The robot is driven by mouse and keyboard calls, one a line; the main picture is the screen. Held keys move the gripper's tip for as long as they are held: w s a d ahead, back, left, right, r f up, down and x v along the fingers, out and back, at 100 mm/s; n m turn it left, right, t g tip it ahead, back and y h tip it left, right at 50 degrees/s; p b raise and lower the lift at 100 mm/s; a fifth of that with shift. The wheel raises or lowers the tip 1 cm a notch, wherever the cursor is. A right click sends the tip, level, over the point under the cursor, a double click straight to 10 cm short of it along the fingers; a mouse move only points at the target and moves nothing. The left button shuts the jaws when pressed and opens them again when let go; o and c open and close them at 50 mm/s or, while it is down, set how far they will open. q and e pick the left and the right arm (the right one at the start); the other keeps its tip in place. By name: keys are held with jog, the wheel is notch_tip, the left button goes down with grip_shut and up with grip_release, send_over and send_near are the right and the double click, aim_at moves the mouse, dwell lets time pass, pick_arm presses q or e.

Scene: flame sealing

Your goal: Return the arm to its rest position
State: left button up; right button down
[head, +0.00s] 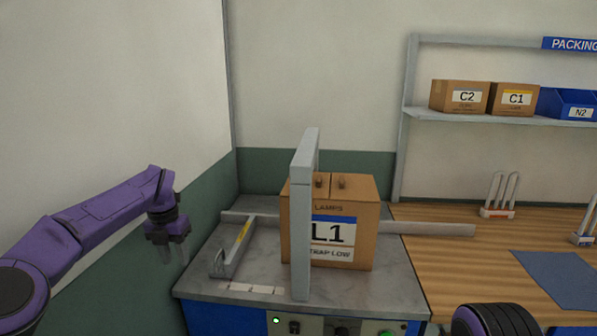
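My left arm (95,218), purple, comes in from the left and bends down at the wrist. Its gripper (172,254) hangs with the fingers pointing down, apart from each other, with nothing between them. It is left of the grey sealing bench (375,292) and clear of it. A cardboard box labelled L1 (355,220) stands upright on the bench, behind and right of a grey upright frame (301,235). My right gripper is not in view.
A wooden table (430,250) with a blue mat (555,278) joins the bench on the right. A shelf (430,115) above it holds boxes C2 (458,96) and C1 (513,99) and a blue bin N2 (568,104). A low bar with a yellow mark (237,246) lies on the bench's left.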

pick_arm(q)
jog(key=s+a+f+m+t+y, duration=0.1)
jog(key=s+f+m+t+y, duration=0.1)
jog(key=f+m+y, duration=0.5)
jog(key=s+f+m+t+y, duration=0.2)
jog(key=s+f+m+y, duration=0.1)
jog(key=f, duration=0.8)
jog(key=s+d+f+m+t+h, duration=0.3)
jog(key=s+f+m, duration=0.6)
jog(key=s+f, duration=0.15)
jog(key=s+f+m+g+h, duration=0.1)
jog(key=s+f+m, duration=0.1)
jog(key=s, duration=0.7)
jog(key=s+a+f+m+g+h, duration=0.1)
jog(key=s+m, duration=0.3)
jog(key=s, duration=0.6)
jog(key=s+f+m+g+h, duration=0.1)
jog(key=s+f+m+g, duration=0.1)
jog(key=s, duration=0.7)
notch_tip(320, 180, down, 2)
jog(key=shift+s+a+f+m, duration=0.1)
jog(key=shift+s+a+m, duration=0.2)
jog(key=shift+m, duration=0.4)
